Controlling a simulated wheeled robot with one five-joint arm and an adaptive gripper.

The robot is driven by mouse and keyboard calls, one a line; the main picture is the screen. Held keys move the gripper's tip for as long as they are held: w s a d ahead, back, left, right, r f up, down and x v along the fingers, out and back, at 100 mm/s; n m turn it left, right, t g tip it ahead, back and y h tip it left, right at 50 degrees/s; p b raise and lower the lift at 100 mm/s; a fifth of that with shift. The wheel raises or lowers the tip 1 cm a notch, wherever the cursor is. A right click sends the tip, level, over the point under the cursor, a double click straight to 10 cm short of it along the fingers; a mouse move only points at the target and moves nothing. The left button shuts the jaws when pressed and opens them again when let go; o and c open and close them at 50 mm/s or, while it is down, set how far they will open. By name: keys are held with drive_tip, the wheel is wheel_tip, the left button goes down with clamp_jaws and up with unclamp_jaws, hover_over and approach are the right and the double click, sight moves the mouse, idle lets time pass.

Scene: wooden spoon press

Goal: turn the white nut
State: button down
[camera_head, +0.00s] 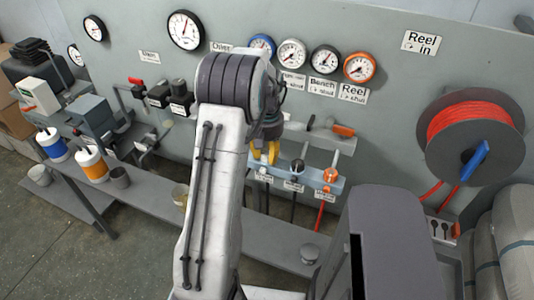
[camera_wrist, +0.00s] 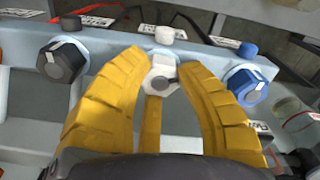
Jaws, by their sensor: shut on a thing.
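In the head view my gripper (camera_head: 266,153) is at the rail (camera_head: 312,181), partly behind my arm, and the white nut cannot be made out there. A black nut (camera_wrist: 62,61) is left of my fingers and a blue nut (camera_wrist: 246,83) is close to the right, both apart from them.
Small caps stand on the rail behind the nuts, including a white cap (camera_wrist: 165,34) and a blue cap (camera_wrist: 248,50). An orange valve (camera_head: 330,175) is at the rail's right. A red hose reel (camera_head: 443,124) and gauges, including an orange-rimmed gauge (camera_head: 360,67), hang on the grey panel.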

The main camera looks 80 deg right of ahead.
drive_tip(key=shift+f, duration=0.15)
drive_tip(key=c, duration=0.9)
unclamp_jaws()
drive_tip(key=shift+o, duration=0.3)
drive_tip(key=shift+n, duration=0.3)
